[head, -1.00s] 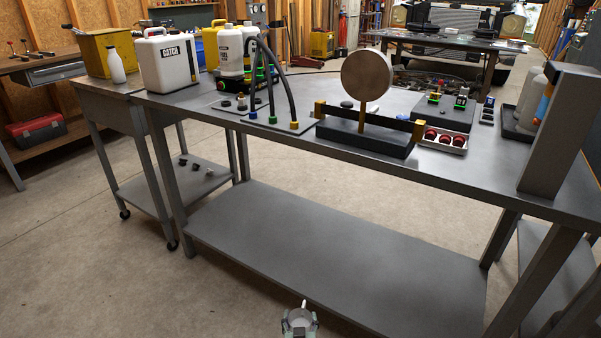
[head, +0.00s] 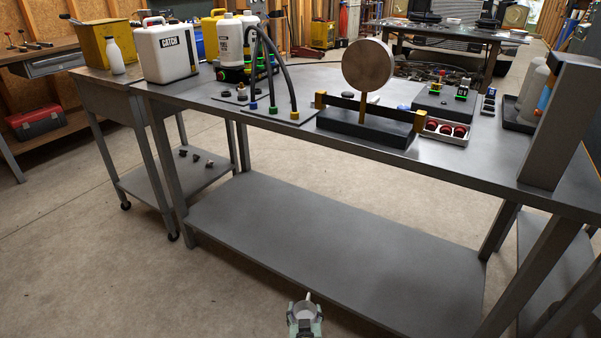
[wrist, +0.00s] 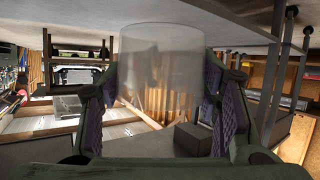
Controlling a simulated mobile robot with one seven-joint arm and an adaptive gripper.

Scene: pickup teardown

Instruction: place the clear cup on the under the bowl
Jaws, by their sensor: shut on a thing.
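My gripper (head: 304,322) is low at the bottom of the head view, in front of the workbench's lower shelf. It is shut on the clear cup (wrist: 162,65), which the wrist view shows between the two finger pads (wrist: 92,112). The cup is see-through and its far side blends with the background. I cannot make out a bowl in either view.
The grey workbench (head: 290,158) has a broad bare lower shelf (head: 320,245). On top are a round wooden disc on a stand (head: 367,66), a white jug (head: 165,52), a tray of red balls (head: 446,131) and a grey upright post (head: 558,120). A wheeled cart (head: 165,178) stands at left.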

